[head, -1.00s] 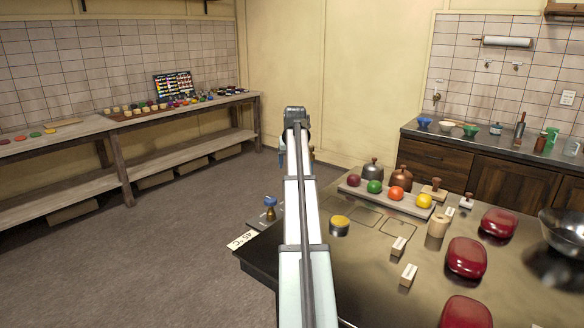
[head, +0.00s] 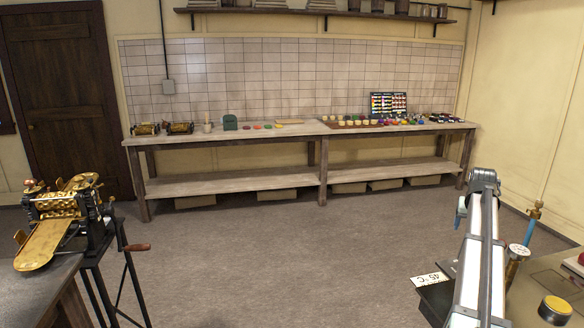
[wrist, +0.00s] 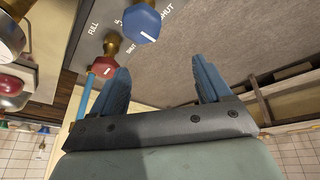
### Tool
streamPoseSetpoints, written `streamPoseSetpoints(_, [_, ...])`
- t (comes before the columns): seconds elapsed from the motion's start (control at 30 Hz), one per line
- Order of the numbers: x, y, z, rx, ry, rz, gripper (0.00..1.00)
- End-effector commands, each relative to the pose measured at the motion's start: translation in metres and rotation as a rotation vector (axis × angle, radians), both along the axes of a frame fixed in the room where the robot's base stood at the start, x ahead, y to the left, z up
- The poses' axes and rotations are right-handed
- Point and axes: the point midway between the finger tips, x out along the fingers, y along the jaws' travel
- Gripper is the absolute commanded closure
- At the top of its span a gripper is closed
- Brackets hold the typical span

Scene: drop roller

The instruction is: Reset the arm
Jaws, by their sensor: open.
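My arm (head: 480,250) reaches out at the lower right of the head view, over the edge of the dark metal table. My gripper (wrist: 160,85) shows in the wrist view with two blue fingers spread wide apart. Nothing is between the fingers. A red knob (wrist: 104,67) and a blue knob (wrist: 142,24) on brass stems are close beyond the fingers in the wrist view, beside a plate lettered FULL and SHUT. In the head view the fingers are mostly hidden behind my arm's end.
A brass roller machine with a crank (head: 70,220) stands on a bench at left. A long wooden bench (head: 225,136) with small coloured items lines the back wall. A yellow-topped tin (head: 555,309) sits on the metal table at lower right. Open floor lies between.

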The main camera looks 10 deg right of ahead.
Motion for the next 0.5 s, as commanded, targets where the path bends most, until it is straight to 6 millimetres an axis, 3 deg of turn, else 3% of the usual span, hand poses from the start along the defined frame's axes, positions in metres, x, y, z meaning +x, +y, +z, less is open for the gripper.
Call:
streamPoseSetpoints(0.03, [0.009, 0.026, -0.016, -0.007, 0.011, 0.028, 0.23])
streamPoseSetpoints(0.3, [0.051, 0.135, -0.087, -0.066, 0.058, 0.161, 0.23])
streamPoseSetpoints(0.5, [0.058, 0.217, -0.164, -0.068, 0.116, 0.262, 0.23])
